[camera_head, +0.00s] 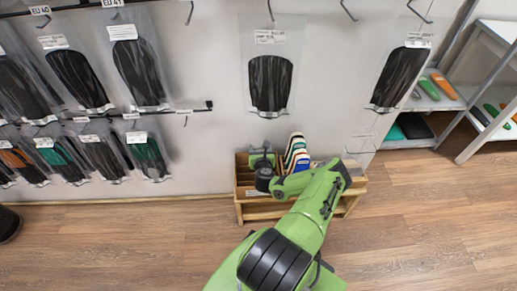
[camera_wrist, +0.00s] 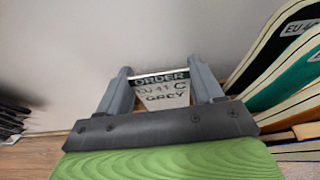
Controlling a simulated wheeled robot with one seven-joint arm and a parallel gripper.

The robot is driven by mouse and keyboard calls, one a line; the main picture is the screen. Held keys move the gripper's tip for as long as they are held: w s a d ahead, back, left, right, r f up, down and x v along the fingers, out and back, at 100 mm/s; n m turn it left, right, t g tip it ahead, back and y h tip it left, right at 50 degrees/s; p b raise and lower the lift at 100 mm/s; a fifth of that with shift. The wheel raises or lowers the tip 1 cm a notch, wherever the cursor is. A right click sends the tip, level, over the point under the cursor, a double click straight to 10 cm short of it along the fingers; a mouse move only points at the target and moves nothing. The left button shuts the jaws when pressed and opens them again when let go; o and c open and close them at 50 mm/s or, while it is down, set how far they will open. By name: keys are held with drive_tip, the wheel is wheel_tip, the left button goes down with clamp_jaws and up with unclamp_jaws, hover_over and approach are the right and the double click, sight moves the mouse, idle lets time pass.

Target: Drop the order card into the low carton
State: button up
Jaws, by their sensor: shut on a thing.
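The order card (camera_wrist: 162,93), pale with a dark green top band and the printed words "ORDER", "EU 41 C" and "GREY", sits upright between the two grey fingers of my gripper (camera_wrist: 160,75) in the wrist view. My gripper is shut on it. In the head view my gripper (camera_head: 262,160) is at the wall, over the left part of a low wooden box (camera_head: 238,190); my arm covers much of that box. The card cannot be made out in the head view. I cannot identify a low carton for certain in either view.
Several coloured insoles (camera_head: 296,150) stand in the wooden box, just right of my gripper; they also show in the wrist view (camera_wrist: 285,60). Bagged insoles (camera_head: 138,70) hang on wall hooks. A shelf (camera_head: 435,100) stands at the right.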

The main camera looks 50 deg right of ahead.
wheel_tip(320, 180, down, 2)
drive_tip(key=shift+b, duration=0.4)
drive_tip(key=o, duration=1.1)
